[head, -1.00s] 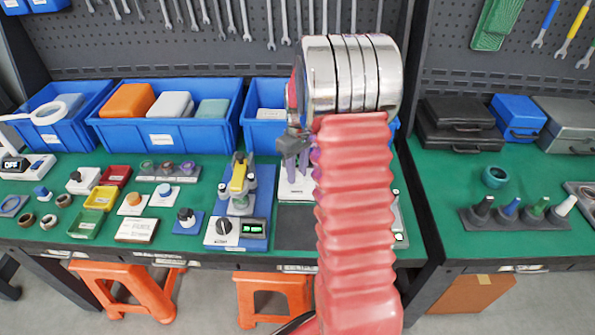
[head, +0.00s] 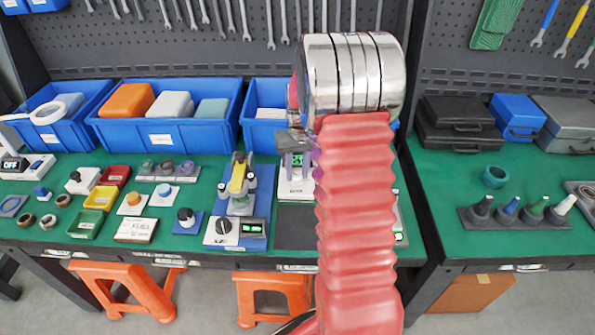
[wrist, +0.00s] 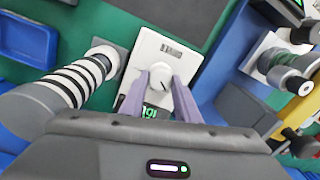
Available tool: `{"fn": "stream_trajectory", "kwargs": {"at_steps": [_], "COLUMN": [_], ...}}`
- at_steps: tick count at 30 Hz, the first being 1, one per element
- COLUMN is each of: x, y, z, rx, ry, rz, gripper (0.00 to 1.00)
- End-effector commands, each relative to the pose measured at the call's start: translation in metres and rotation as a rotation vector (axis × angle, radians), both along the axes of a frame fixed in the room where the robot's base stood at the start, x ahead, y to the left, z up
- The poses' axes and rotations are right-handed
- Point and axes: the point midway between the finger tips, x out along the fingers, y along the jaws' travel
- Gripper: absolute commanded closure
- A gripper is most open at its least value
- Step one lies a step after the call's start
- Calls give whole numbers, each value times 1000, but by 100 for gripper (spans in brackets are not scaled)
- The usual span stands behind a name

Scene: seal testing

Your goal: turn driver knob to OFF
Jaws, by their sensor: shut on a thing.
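A white box (wrist: 152,55) with a pale round knob (wrist: 161,80) lies under my gripper (wrist: 161,75) in the wrist view. The two purple fingers are shut on the knob, one on each side. A dark mark on the knob points to the lower right. The lit green display (wrist: 150,112) is partly covered, and I cannot read it surely. In the head view the white box (head: 296,188) stands at the bench's middle, below my gripper (head: 297,160). Its knob is hidden there.
A blue-based tester (head: 250,235) with a black knob and yellow lever stands just left of the white box. Blue bins (head: 165,135) line the back. Small trays and parts fill the bench's left side. A striped hose (wrist: 75,83) lies close by in the wrist view.

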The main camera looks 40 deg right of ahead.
Motion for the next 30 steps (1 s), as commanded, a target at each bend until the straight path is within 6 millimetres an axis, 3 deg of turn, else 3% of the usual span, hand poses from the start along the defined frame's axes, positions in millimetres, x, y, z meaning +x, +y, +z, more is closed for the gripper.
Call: {"fn": "stream_trajectory", "kwargs": {"at_steps": [9,24,25,30], "x": [0,0,0,0], "y": [0,-1,-1,-1], "z": [1,1,1,0], "rx": [-1,-1,-1,0], "ry": [-1,-2,-2,-1], "rz": [-151,-178,-178,-178], "gripper": [94,94,69,57]}}
